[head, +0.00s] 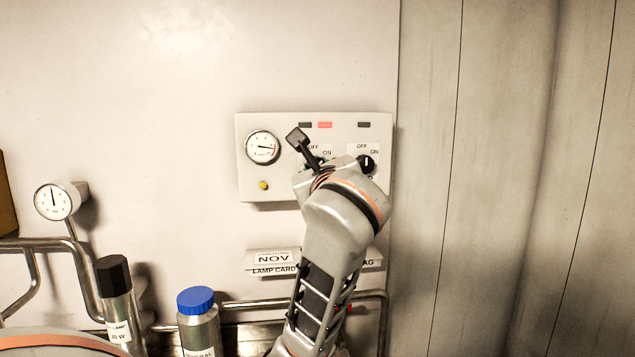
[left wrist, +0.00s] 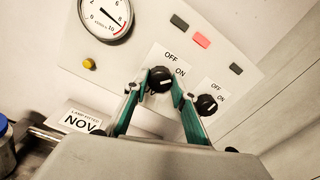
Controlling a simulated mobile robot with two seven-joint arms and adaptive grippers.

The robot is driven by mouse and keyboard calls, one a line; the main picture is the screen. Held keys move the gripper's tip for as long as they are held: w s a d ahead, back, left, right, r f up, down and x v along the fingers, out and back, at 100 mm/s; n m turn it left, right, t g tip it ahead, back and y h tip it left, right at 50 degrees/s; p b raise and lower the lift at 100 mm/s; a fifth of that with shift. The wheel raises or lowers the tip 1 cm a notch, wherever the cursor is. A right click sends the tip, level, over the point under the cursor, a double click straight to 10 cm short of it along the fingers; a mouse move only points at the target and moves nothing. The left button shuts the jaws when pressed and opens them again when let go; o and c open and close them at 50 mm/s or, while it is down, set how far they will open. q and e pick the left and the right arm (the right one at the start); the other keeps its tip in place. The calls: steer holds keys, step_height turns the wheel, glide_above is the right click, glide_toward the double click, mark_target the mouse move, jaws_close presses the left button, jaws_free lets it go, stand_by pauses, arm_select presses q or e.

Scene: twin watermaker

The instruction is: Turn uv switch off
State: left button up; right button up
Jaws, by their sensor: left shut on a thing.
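A pale control panel (head: 285,190) on the wall carries two black rotary knobs, each with OFF and ON labels. The left knob (left wrist: 161,78) is between the green-sided fingers of my left gripper (left wrist: 160,82), which is shut on it. The lettering below this knob is mostly covered by a finger, and its white mark is small. In the head view my left wrist hides this knob and the fingertips. The right knob (head: 366,164) is free and also shows in the left wrist view (left wrist: 206,105). A red indicator (head: 325,125) sits between two dark ones.
The panel also has a round gauge (head: 262,147) and a yellow button (head: 263,185). Card holders (head: 273,262) are below it. A blue-capped bottle (head: 198,320), a black-capped bottle (head: 116,300) and pipes stand lower left. Another gauge (head: 53,201) is at left.

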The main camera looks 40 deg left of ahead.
arm_select(q)
steer(key=shift+f+n+b, duration=0.1)
steer(key=shift+n+b, duration=3.35)
steer(key=shift+n, duration=0.95)
arm_select(e)
step_height(320, 180, down, 8)
steer(key=d, duration=0.1)
steer(key=shift+s+d, duration=0.2)
steer(key=shift+d, duration=0.05)
steer(key=shift+w+f, duration=0.1)
steer(key=shift+a, duration=0.1)
